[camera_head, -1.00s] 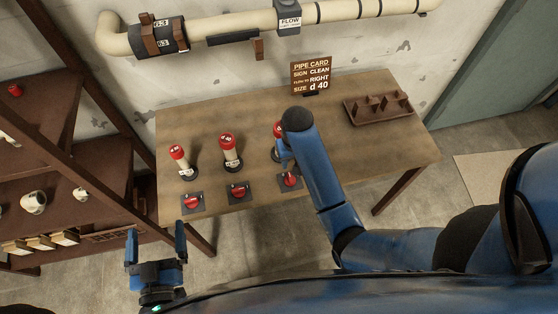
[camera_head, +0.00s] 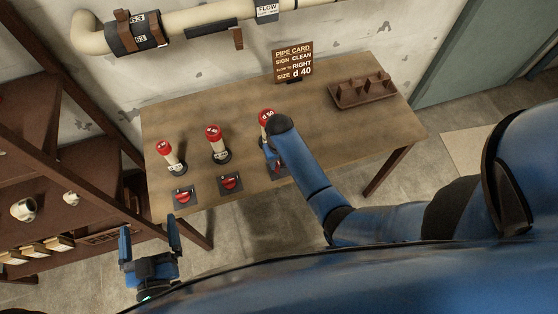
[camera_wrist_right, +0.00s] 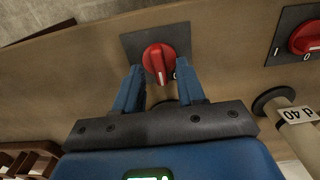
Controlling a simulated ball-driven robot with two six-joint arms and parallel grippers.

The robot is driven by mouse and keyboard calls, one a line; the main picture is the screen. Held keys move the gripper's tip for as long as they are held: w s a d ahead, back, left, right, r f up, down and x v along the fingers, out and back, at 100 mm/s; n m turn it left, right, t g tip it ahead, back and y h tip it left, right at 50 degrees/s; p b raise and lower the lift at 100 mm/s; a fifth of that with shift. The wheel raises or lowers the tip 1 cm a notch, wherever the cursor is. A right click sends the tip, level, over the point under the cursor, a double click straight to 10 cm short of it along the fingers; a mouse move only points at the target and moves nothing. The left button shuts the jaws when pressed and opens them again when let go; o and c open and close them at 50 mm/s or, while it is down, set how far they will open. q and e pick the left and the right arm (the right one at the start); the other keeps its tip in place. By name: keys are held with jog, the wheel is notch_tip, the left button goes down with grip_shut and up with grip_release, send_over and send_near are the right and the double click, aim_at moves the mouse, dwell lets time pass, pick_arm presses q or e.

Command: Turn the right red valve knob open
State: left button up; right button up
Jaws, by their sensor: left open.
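The right red valve knob (camera_head: 278,167) sits on a dark plate at the table's front edge, partly hidden by my right arm in the head view. In the right wrist view the knob (camera_wrist_right: 158,58) has a white mark toward the bottom of the picture. My right gripper (camera_wrist_right: 161,70) is open, with one fingertip on each side of the knob. Small gaps show at both sides; whether either finger touches it I cannot tell. My left gripper (camera_head: 149,235) is open and empty, in front of the table's left end.
Two more red knobs (camera_head: 183,197) (camera_head: 231,183) lie to the left. Red-topped pipe pieces (camera_head: 171,156) (camera_head: 217,143) (camera_head: 265,125) stand behind the knobs. A pipe card (camera_head: 293,62) and a brown rack (camera_head: 362,89) are at the back. A shelf (camera_head: 70,150) stands left.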

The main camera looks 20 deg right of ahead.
jog(key=shift+f, duration=0.15)
grip_shut()
jog(key=shift+m, duration=0.3)
jog(key=m+p, duration=0.2)
jog(key=m, duration=0.1)
jog(key=shift+d+m, duration=0.1)
jog(key=shift+m, duration=0.3)
jog(key=m+p, duration=0.1)
jog(key=m, duration=0.3)
jog(key=shift+d+p, duration=0.1)
jog(key=shift+p, duration=0.25)
jog(key=m+p, duration=0.1)
jog(key=m, duration=0.4)
jog(key=shift+s, duration=0.1)
jog(key=m+p, duration=0.1)
jog(key=m, duration=0.3)
jog(key=shift+s+m, duration=0.1)
jog(key=shift+m, duration=0.2)
